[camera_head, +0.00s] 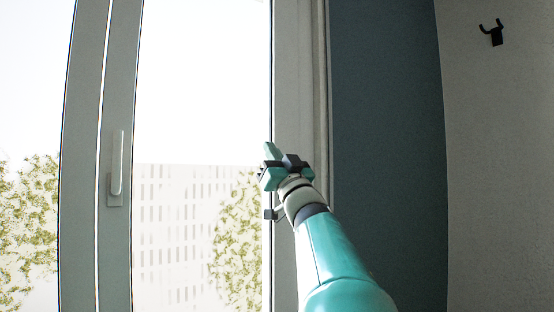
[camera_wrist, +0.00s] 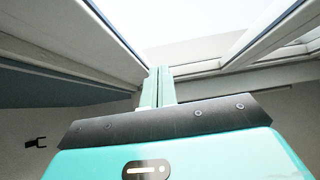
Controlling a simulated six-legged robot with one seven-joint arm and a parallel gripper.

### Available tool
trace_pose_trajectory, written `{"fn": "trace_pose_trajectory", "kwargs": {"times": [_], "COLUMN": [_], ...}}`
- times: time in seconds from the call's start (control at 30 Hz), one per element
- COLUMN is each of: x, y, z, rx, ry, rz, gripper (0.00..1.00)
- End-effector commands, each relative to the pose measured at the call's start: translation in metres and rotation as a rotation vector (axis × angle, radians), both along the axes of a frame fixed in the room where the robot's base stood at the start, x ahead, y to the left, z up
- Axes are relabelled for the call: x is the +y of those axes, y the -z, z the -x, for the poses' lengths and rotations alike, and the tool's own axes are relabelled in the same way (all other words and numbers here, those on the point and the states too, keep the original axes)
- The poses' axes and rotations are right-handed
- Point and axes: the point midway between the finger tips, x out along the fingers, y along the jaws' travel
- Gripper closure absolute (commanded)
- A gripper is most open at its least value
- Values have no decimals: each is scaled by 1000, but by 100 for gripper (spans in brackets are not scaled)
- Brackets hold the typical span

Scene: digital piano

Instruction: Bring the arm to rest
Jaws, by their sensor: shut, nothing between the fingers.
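My arm reaches up from the lower right in the head view, in front of the window. My gripper (camera_head: 271,152) is at its upper end, in front of the window frame's right side, and holds nothing. In the wrist view the two teal fingers of my gripper (camera_wrist: 159,84) lie side by side and are shut. They point up toward the bright window area. No contact between my gripper and the window frame can be made out.
A window (camera_head: 205,90) with a white handle (camera_head: 117,170) fills the left and middle. A dark blue wall strip (camera_head: 387,150) stands right of it. A black hook (camera_head: 494,34) is on the pale wall at the upper right. The piano is not in view.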

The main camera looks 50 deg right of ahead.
Motion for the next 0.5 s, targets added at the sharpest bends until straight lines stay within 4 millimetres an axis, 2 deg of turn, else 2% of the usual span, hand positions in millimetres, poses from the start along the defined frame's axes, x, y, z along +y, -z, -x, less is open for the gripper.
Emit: {"fn": "trace_pose_trajectory", "kwargs": {"times": [0.13, 0.5], "x": [1, 2], "y": [13, 17], "z": [11, 17], "rx": [3, 2], "ry": [1, 1], "rz": [-3, -3], "gripper": [100, 100]}}
